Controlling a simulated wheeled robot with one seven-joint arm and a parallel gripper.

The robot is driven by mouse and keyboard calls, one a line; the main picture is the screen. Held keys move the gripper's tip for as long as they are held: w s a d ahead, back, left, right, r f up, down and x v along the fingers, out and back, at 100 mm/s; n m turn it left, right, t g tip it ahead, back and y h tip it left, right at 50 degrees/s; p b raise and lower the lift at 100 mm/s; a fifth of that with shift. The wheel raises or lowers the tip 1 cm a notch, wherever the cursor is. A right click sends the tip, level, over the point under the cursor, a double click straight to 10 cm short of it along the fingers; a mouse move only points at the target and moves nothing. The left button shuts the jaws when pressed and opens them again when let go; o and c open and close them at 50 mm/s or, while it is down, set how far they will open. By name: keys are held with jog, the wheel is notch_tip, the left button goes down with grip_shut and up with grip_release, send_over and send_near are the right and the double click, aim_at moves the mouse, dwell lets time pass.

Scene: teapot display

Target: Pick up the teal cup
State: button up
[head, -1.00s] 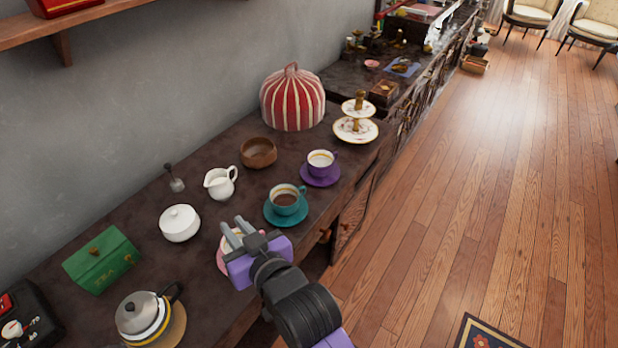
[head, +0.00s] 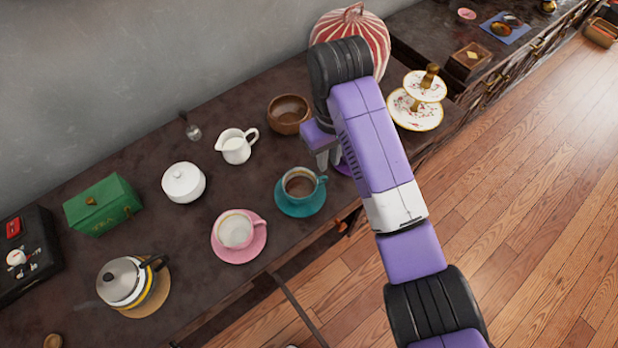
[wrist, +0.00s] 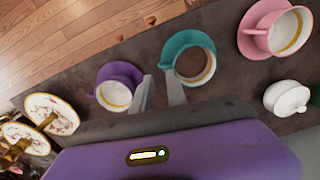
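The teal cup (head: 291,194) holds dark brown liquid and stands upright on a teal saucer (head: 299,211) on the dark counter. Its handle points right in the head view. The teal cup (wrist: 183,44) is also at upper centre in the wrist view. My gripper (head: 328,160) is open and empty, with its fingers pointing down just beyond the cup's handle side. In the wrist view my gripper (wrist: 159,80) has its fingers apart, between the teal cup and a purple cup (wrist: 106,76). Whether a finger touches the teal cup I cannot tell.
A pink cup and saucer (head: 259,241) stand to the left of the teal cup. A white creamer (head: 236,149), sugar bowl (head: 184,182) and brown bowl (head: 288,110) are behind. A tiered stand (head: 415,121) is to the right. My arm hides most of the purple cup's place in the head view.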

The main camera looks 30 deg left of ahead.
aim_at(327, 177)
jog(key=shift+f+p, duration=0.3)
jog(key=shift+f, duration=3.6)
grip_shut()
